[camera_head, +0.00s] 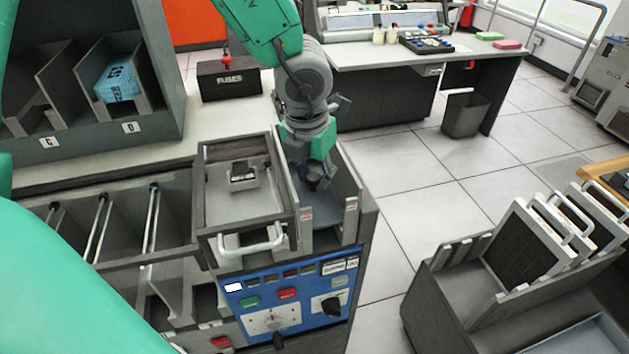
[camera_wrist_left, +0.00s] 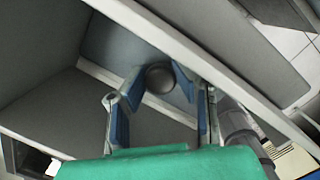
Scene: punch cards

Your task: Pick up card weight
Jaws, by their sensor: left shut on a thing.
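The card weight shows in the left wrist view as a dark round knob (camera_wrist_left: 160,78) between my fingertips, above grey surfaces. In the head view its dark knob (camera_head: 315,179) is partly covered by my gripper. My left gripper (camera_head: 312,176) reaches down from above into the narrow grey bay at the right end of the machine. In the left wrist view my left gripper (camera_wrist_left: 160,88) has its blue-padded fingers on both sides of the knob and is shut on it. I cannot tell whether the weight touches the bay floor. My right gripper is not in view.
Bay walls stand close around the gripper. A tray with a white handle (camera_head: 250,242) lies to its left, above a blue control panel (camera_head: 290,298). A card rack (camera_head: 455,290) stands at right, a fuses box (camera_head: 229,82) behind. Open floor lies between machine and rack.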

